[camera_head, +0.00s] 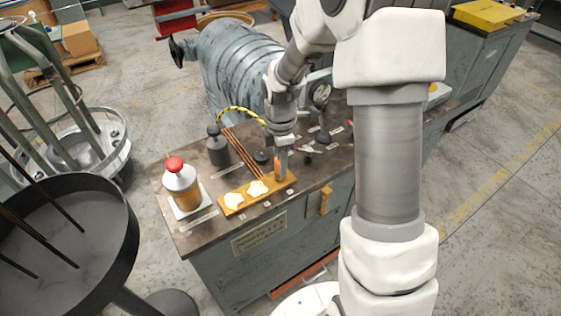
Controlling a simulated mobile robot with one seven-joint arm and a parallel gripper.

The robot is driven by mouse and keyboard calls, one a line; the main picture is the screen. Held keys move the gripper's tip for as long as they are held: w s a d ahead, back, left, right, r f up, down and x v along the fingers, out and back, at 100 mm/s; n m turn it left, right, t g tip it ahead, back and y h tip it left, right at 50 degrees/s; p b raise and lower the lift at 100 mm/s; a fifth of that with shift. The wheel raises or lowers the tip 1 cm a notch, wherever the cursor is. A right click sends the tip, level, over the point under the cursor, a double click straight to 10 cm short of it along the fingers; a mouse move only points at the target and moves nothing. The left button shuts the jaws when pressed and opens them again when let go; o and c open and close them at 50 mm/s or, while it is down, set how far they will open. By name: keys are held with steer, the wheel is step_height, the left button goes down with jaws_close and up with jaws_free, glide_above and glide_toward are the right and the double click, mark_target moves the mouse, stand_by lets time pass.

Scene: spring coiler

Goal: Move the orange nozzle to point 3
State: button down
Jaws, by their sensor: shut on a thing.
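My gripper (283,155) points down over the front part of the workbench top (225,230). It is shut on the small orange nozzle (278,166), which stands upright at the right end of a flat orange-brown board (225,207). I cannot tell whether the nozzle touches the board or is just above it. Two pale, irregular pieces, a left one (234,201) and a right one (257,188), lie on the board left of the nozzle. Small white labels lie along the bench front, including one (242,217) before the board; their numbers are too small to read.
A red-capped bottle (180,180) stands on the bench's left side. A dark cylindrical weight (217,148) and a yellow-black cable (240,111) are behind the board. A dial gauge (321,94) stands at the back. My arm covers the bench's right part.

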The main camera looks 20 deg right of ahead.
steer(key=shift+f, duration=0.2)
steer(key=shift+c, duration=2.3)
jaws_free()
step_height(320, 180, up, 30)
steer(key=p, duration=1.5)
steer(key=shift+r, duration=0.25)
